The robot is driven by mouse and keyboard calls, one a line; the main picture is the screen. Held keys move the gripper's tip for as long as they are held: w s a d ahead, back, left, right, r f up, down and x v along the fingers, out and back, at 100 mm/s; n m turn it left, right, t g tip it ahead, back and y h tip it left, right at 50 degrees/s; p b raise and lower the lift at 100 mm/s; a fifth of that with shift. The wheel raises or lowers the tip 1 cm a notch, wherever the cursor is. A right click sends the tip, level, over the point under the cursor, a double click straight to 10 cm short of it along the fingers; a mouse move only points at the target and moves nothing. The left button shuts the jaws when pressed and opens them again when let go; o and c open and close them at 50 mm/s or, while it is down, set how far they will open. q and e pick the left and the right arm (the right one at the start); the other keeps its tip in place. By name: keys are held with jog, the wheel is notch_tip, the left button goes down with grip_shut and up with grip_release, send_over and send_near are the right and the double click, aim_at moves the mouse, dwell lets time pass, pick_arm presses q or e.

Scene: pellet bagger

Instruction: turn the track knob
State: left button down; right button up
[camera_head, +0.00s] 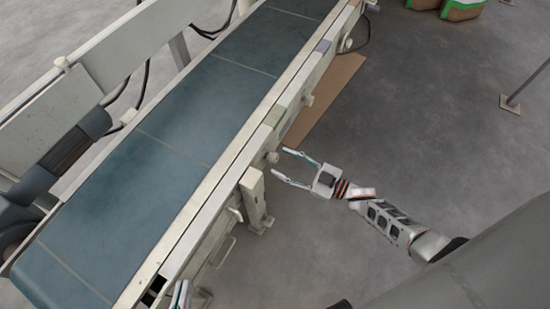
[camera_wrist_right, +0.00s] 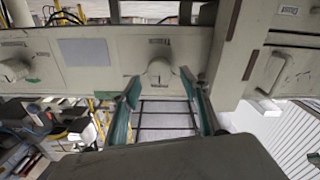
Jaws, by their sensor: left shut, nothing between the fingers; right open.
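A pale round knob (camera_head: 271,157) sits on the side rail of the conveyor; I take it as the track knob, though its label is too small to read. In the right wrist view the knob (camera_wrist_right: 158,72) faces me on a cream panel, under a small label. My right gripper (camera_head: 278,161) is open and empty, its fingers pointing at the knob. In the right wrist view its green-lined fingertips (camera_wrist_right: 160,82) stand left and right of the knob, slightly below; contact cannot be told. My left gripper (camera_head: 181,295) shows partly at the bottom edge, shut and empty, beside the conveyor.
The conveyor's blue-green belt (camera_head: 150,170) runs diagonally. More knobs (camera_head: 308,100) sit farther along the rail; another knob (camera_wrist_right: 14,70) and a lever-like handle (camera_wrist_right: 270,75) flank the middle one. Cardboard (camera_head: 325,95) lies on the floor. Floor right of the conveyor is mostly clear.

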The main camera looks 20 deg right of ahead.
aim_at(277, 160)
jog(key=shift+x, duration=1.65)
jog(key=c, duration=1.1)
jog(key=shift+f, duration=0.1)
jog(key=shift+m, duration=0.4)
jog(key=m, duration=0.3)
jog(key=shift+d, duration=0.1)
jog(key=shift+m, duration=0.9)
jog(key=shift+f+p, duration=0.1)
jog(key=shift+p, duration=0.2)
